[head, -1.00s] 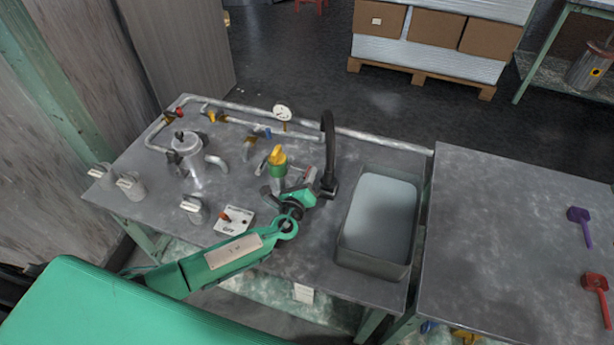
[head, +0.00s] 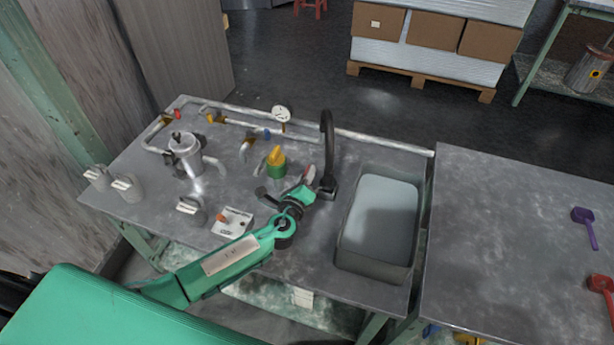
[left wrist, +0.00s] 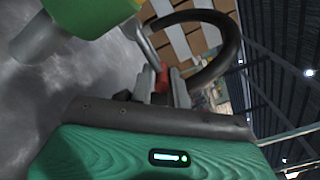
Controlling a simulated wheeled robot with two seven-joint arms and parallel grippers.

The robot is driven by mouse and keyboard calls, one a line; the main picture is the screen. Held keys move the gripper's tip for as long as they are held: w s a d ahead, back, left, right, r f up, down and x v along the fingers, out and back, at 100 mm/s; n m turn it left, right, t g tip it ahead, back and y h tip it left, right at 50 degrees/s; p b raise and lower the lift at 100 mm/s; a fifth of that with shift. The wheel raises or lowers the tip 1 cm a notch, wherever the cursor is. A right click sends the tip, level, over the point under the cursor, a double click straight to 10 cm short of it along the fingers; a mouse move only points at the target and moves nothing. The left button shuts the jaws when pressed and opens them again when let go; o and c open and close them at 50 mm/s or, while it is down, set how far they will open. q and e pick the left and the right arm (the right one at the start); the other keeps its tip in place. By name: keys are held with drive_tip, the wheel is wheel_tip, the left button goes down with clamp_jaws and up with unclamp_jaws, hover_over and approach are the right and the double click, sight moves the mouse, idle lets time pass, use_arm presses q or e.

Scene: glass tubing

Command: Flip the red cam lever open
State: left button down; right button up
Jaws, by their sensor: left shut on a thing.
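The green coupling with a yellow top (head: 276,162) stands upright on the grey workbench in the head view, left of the black curved spout. Its green body also shows large at the upper left of the left wrist view (left wrist: 90,12). A metal arm runs from it to the red cam lever (left wrist: 162,80), which shows between my fingers in the left wrist view. My left gripper (head: 310,178) is shut on the red lever, just right of the coupling, and hides most of it in the head view. My right gripper is not in view.
The black spout (head: 327,150) rises close beside my left gripper, with a sink (head: 345,245) to its right. A metal pot (head: 186,155), pipes, grey knobs and a white switch box (head: 232,222) stand on the left. Purple (head: 583,215) and red (head: 601,283) tools lie on the right-hand table.

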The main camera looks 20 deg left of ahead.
use_arm(q)
drive_tip(key=c, duration=1.4)
unclamp_jaws()
drive_tip(key=shift+w+a+r, duration=0.1)
drive_tip(key=shift+r, duration=0.2)
drive_tip(key=shift+c, duration=0.2)
drive_tip(key=shift+o, duration=0.2)
drive_tip(key=shift+f, duration=0.1)
